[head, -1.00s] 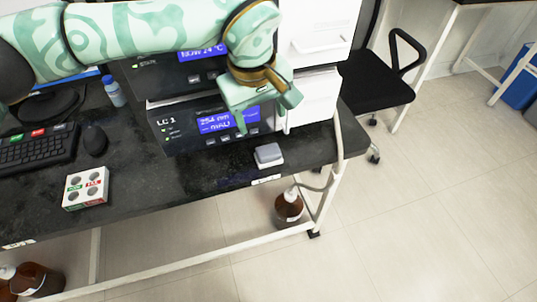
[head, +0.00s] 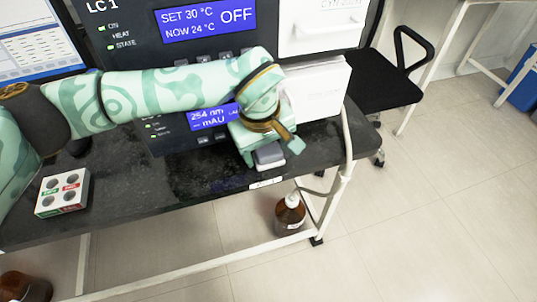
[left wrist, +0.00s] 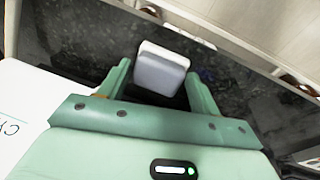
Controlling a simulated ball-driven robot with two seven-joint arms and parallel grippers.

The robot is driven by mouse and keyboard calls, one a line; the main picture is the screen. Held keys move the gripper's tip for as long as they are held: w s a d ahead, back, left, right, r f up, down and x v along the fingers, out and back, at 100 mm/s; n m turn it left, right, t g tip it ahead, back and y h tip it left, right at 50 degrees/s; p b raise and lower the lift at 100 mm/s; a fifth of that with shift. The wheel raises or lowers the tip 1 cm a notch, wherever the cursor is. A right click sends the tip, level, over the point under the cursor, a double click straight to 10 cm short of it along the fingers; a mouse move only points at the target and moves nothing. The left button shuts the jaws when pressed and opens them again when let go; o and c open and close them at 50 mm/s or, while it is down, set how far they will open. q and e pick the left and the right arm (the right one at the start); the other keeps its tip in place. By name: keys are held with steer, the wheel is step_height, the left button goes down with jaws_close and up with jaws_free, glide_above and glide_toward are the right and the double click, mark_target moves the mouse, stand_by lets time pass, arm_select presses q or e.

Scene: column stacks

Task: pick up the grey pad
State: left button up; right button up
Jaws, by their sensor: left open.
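The grey pad (head: 269,155) is a small rounded block, light grey on top, lying on the black bench near its front edge. My left gripper (head: 272,157) is right above and around it in the head view, and hides part of it. In the left wrist view the pad (left wrist: 160,68) lies between and just beyond the two open fingers (left wrist: 158,82). I see a gap on either side of it; whether the fingers are down at its height I cannot tell. My right gripper is not in view.
Instrument units (head: 205,25) with blue displays stand close behind the arm. A white holder with round holes (head: 62,193) sits at the left on the bench. A brown bottle (head: 290,215) stands below the bench. The bench front between holder and pad is clear.

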mark_target(269, 148)
arm_select(q)
steer(key=c, duration=0.6)
steer(key=shift+c, duration=0.2)
